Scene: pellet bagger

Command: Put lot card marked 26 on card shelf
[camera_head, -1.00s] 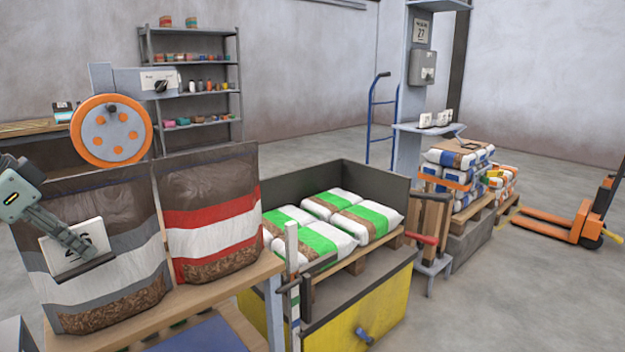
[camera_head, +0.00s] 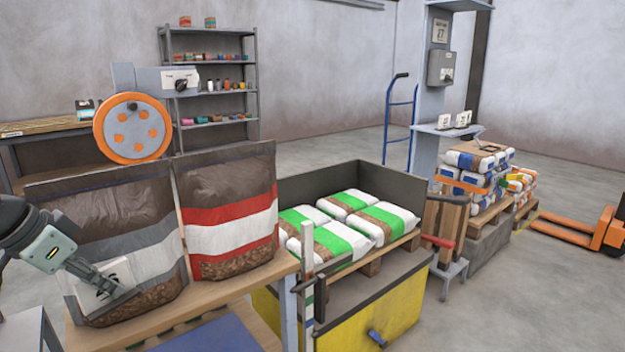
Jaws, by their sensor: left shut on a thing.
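My left gripper (camera_head: 98,281) is shut on a white lot card (camera_head: 101,292) with dark digits. The card is tilted and partly hidden by the fingers, and its number is not clearly readable. It is held in front of the lower part of the grey-striped pellet bag (camera_head: 150,251); I cannot tell whether it touches the bag. The card shelf (camera_head: 428,129) is a pale ledge on the grey column at the back right. A few small white cards (camera_head: 445,121) stand on it. My right gripper is not in view.
A red-striped bag (camera_head: 232,240) stands beside the grey-striped one on the wooden bench (camera_head: 235,287). A dark-walled bin (camera_head: 342,174) with green-striped bags stands in the middle. A blue hand truck (camera_head: 388,115) and stacked pallets (camera_head: 482,213) are near the column. Floor at right front is clear.

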